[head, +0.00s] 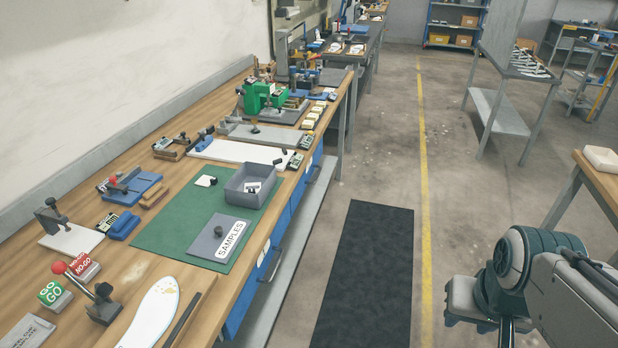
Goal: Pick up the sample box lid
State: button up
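The sample box lid (207,243) is a flat grey plate with a dark knob on top and a white SAMPLES label along its right edge. It lies flat on the green mat (171,227), near the mat's front end. The open grey sample box (236,189) stands behind it on the same mat, with small pale and dark items inside. My arm shows at the lower right, over the floor and well apart from the bench and the lid. The fingers of my gripper are not visible; the lower frame edge cuts off the arm's end.
The wooden bench (205,285) runs along the left wall. Near the lid are a white insole (160,308), a dark strip, a red-knobbed clamp (100,300) and GO/NO-GO blocks (55,294). Blue fixtures (122,226) stand left of the mat. A black floor mat (365,275) lies clear alongside.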

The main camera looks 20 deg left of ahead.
aim_at(219, 238)
jog(key=i, duration=1.05)
jog(key=u, duration=1.2)
jog(key=i, duration=0.65)
jog(key=u, duration=0.75)
